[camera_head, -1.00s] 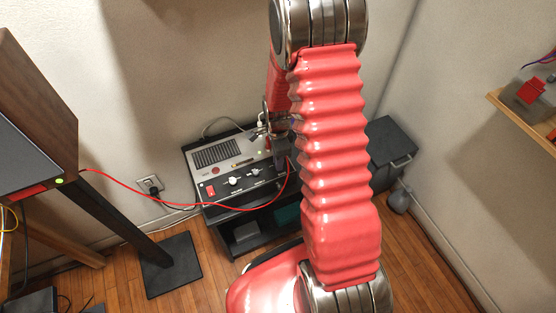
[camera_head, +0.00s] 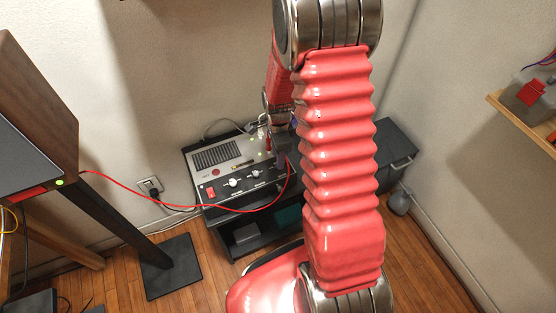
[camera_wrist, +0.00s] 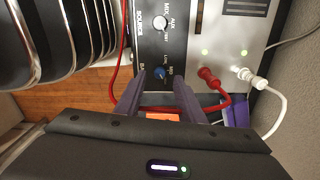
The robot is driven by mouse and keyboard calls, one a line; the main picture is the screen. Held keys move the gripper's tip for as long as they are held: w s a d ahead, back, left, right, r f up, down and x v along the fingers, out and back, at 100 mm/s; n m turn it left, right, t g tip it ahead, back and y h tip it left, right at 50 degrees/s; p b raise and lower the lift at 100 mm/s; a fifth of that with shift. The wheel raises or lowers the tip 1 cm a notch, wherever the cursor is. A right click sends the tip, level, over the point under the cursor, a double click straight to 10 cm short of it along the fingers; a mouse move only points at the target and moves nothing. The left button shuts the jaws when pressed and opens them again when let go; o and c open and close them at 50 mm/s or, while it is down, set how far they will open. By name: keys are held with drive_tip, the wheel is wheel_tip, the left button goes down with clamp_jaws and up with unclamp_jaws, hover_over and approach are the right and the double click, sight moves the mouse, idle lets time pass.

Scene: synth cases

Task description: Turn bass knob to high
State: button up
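The bass knob (camera_wrist: 160,73) is a small blue round knob on the dark front panel of the amplifier. The wrist view shows it beside a partly covered label starting "BA", with "LOW" and "MID" marks near it. I cannot tell where its pointer stands. My gripper (camera_wrist: 160,82) is open. Its two purple-grey fingers reach toward the panel, with the knob between or just beyond their tips; I cannot see whether they touch it.
A white source knob (camera_wrist: 160,22) is on the same panel. A red plug (camera_wrist: 208,76) and a white plug (camera_wrist: 245,75) with cables sit close to my right finger. In the head view a red cable (camera_head: 160,197) runs left to a speaker (camera_head: 38,100). A wall shelf (camera_head: 520,120) is at right.

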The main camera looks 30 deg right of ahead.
wheel_tip(320, 180, up, 10)
idle(0.5)
idle(0.5)
drive_tip(key=s+a+r+n+t, duration=0.2)
drive_tip(key=s+a+r+n, duration=0.4)
drive_tip(key=s+r+n, duration=0.3)
drive_tip(key=s+a+r+n+t, duration=0.3)
drive_tip(key=s+a+r+n, duration=0.3)
drive_tip(key=s+r+n, duration=0.3)
wheel_tip(320, 180, up, 4)
drive_tip(key=shift+r+n+t, duration=0.2)
drive_tip(key=shift+n+t, duration=0.1)
drive_tip(key=shift+n, duration=0.8)
drive_tip(key=shift+c, duration=0.5)
idle(0.9)
